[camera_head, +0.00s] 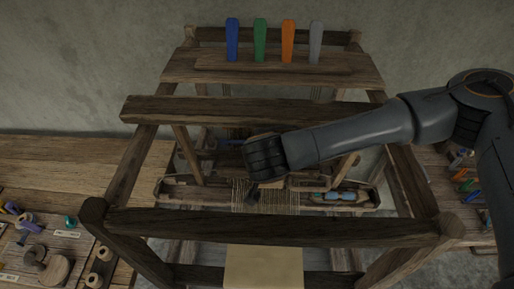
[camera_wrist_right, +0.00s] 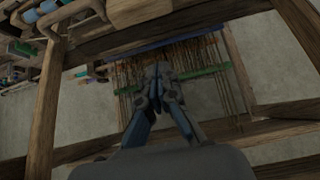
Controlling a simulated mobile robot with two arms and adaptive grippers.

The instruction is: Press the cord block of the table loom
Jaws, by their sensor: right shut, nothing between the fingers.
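The wooden loom (camera_head: 280,228) fills the middle of the head view. My right arm reaches across it from the right. My right gripper (camera_head: 252,196) points down inside the frame, over the pale warp threads (camera_head: 282,197). In the right wrist view the gripper (camera_wrist_right: 158,76) has its fingertips together, with nothing between them. Beyond the fingertips are a green bar (camera_wrist_right: 205,72), a blue bar (camera_wrist_right: 190,33) and hanging brown cords (camera_wrist_right: 125,75). I cannot tell which part is the cord block; my wrist and arm hide part of the loom's middle. My left gripper is out of view.
Blue (camera_head: 232,40), green (camera_head: 260,40), orange (camera_head: 288,42) and grey (camera_head: 316,42) levers stand on the loom's top. A front beam (camera_head: 330,230) and an upper beam (camera_head: 200,109) bound the gripper's space. Tools and spools lie on the left bench (camera_head: 70,170).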

